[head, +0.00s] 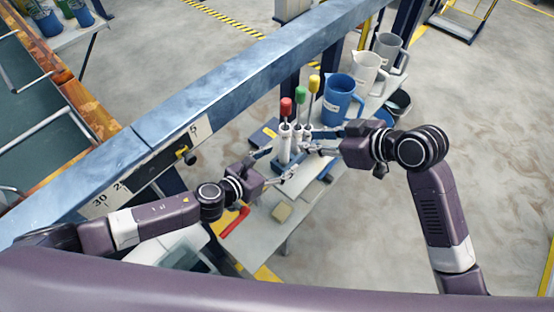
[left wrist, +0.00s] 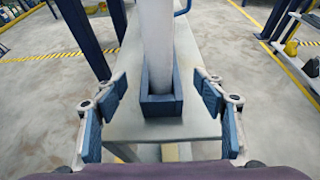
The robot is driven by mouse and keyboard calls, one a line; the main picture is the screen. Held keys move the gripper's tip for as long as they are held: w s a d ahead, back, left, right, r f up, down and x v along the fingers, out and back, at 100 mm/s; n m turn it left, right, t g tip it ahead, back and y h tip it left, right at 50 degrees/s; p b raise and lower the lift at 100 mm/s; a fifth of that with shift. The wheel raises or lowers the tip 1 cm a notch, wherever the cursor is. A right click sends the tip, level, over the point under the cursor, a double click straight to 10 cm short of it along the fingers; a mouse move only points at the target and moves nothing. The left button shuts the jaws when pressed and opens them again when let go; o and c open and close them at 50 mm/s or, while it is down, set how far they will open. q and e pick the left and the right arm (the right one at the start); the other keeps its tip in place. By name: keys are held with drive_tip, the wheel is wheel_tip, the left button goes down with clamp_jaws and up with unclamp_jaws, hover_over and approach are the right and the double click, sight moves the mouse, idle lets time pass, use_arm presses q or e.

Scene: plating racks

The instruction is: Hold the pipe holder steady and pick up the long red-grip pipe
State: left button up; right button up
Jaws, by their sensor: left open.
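The pipe holder (head: 284,150) stands on the workbench with white upright tubes. The long red-grip pipe (head: 286,107) stands upright in its left tube. Green-grip (head: 301,93) and yellow-grip (head: 313,84) pipes stand behind it. My left gripper (head: 274,164) is open in front of the holder. In the left wrist view, its spread fingers (left wrist: 160,96) flank a white tube (left wrist: 158,45) in a blue socket (left wrist: 160,106), with gaps on both sides. My right gripper (head: 314,141) is at the holder's right side; its fingertips overlap the holder, so its grip is unclear.
A blue jug (head: 339,98), a white jug (head: 366,70) and a grey jug (head: 388,50) stand behind on the right. A blue beam (head: 230,80) runs along the left. A red handle (head: 235,221) and a yellowish block (head: 282,212) are near the front.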

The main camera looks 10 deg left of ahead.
use_arm(q)
drive_tip(key=shift+x, duration=3.55)
drive_tip(key=shift+d+r, duration=0.1)
drive_tip(key=c, duration=1.3)
drive_tip(key=shift+c, duration=0.2)
use_arm(e)
drive_tip(key=w+f+t, duration=0.1)
drive_tip(key=w+f+m+t, duration=0.1)
drive_tip(key=w+f, duration=0.1)
drive_tip(key=w+f+m, duration=0.1)
drive_tip(key=shift+w+d+f+t+h, duration=0.15)
drive_tip(key=shift+d+t+h, duration=0.15)
drive_tip(key=shift+d+t, duration=0.1)
drive_tip(key=shift+c, duration=0.3)
drive_tip(key=t+y, duration=0.4)
approach(288, 147)
drive_tip(key=x, duration=1.1)
drive_tip(key=shift+w+a, duration=0.1)
drive_tip(key=shift+w, duration=0.1)
